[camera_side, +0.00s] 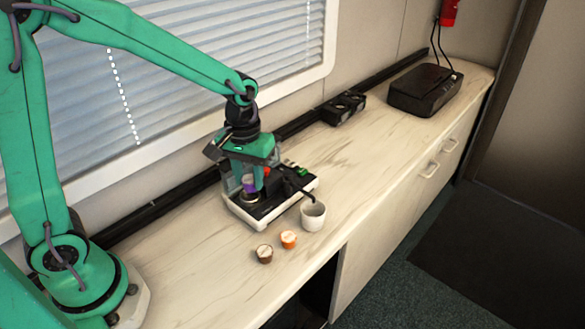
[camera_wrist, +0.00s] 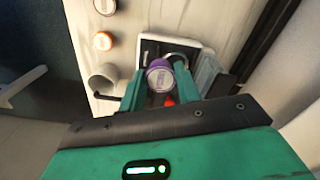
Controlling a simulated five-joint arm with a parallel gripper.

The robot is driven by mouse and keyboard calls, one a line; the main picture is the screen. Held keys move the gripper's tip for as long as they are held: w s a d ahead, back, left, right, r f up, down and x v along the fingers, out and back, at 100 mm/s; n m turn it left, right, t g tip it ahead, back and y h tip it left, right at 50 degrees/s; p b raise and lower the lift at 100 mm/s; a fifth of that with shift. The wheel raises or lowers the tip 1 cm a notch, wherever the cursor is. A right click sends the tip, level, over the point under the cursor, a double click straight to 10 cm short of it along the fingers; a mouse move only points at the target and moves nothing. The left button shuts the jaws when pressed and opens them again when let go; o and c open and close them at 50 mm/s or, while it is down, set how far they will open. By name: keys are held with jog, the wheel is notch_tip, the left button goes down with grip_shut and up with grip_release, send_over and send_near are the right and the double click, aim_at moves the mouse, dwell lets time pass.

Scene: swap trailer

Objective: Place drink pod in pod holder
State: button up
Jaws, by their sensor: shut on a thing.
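A purple drink pod (camera_wrist: 160,77) with a pale lid is between the fingers of my gripper (camera_wrist: 158,88) in the wrist view. My gripper is shut on it. In the side view, the purple pod (camera_side: 249,184) shows below my gripper (camera_side: 252,178), over the white and black drink machine (camera_side: 270,205). A round metal ring (camera_wrist: 177,58), which looks like the pod holder, shows just beyond the pod in the wrist view. The pod partly hides it. I cannot tell whether the pod touches the ring.
A white mug (camera_side: 313,215) stands at the machine's front right. A brown pod (camera_side: 264,254) and an orange pod (camera_side: 288,239) stand on the counter (camera_side: 190,285) nearer its front edge. A black box (camera_side: 425,90) sits at the far end.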

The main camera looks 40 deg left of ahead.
aim_at(249, 200)
jog(key=w+a+f, duration=0.2)
jog(key=a, duration=0.1)
jog(key=shift+f, duration=2.05)
jog(key=shift+f, duration=0.5)
jog(key=shift+s+f, duration=0.1)
jog(key=shift+f, duration=0.15)
jog(key=o, duration=0.9)
jog(key=shift+o, duration=0.2)
jog(key=shift+a+r, duration=0.1)
jog(key=shift+r, duration=0.55)
notch_tip(249, 200, up, 12)
